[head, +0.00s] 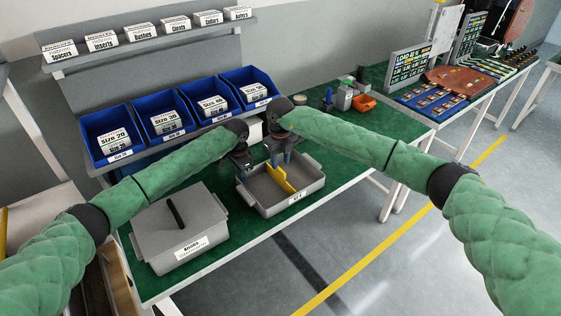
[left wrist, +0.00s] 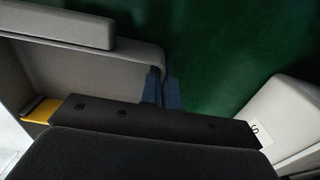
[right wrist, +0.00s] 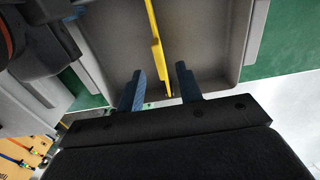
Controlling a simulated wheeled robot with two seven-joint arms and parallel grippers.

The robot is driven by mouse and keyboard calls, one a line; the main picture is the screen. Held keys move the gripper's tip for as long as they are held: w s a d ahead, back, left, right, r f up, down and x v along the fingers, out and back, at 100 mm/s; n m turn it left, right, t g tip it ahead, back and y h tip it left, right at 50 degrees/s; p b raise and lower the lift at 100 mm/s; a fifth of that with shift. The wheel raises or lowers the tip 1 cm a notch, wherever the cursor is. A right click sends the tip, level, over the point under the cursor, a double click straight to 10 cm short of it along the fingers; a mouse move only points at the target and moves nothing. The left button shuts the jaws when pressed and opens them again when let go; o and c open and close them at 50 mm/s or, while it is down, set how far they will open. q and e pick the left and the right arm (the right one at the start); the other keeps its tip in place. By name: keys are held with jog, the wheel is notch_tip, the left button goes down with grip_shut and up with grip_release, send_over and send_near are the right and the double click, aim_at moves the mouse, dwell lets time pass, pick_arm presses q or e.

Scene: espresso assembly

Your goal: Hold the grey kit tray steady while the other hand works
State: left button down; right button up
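The grey kit tray (head: 266,207) sits on the green bench near its front edge, with an upright yellow divider (head: 279,178) inside. My left gripper (head: 241,166) is at the tray's left side. In the left wrist view its blue fingers (left wrist: 162,90) are close together, one on each side of the tray wall (left wrist: 95,68), and look shut on it. My right gripper (head: 281,158) is over the back of the tray. In the right wrist view its fingers (right wrist: 160,90) are apart, with the yellow divider (right wrist: 157,45) showing between them and no contact visible.
A grey lidded box (head: 180,228) with a black handle stands left of the tray. Blue bins (head: 107,133) line the back left, under a shelf of labelled boxes (head: 102,41). An orange container (head: 363,103) and small items stand at the back right. Bench right of the tray is clear.

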notch_tip(320, 180, up, 12)
jog(key=shift+f, duration=0.25)
dwell(0.3)
pick_arm(q)
jog(key=c, duration=1.6)
grip_release()
jog(key=shift+o, duration=0.2)
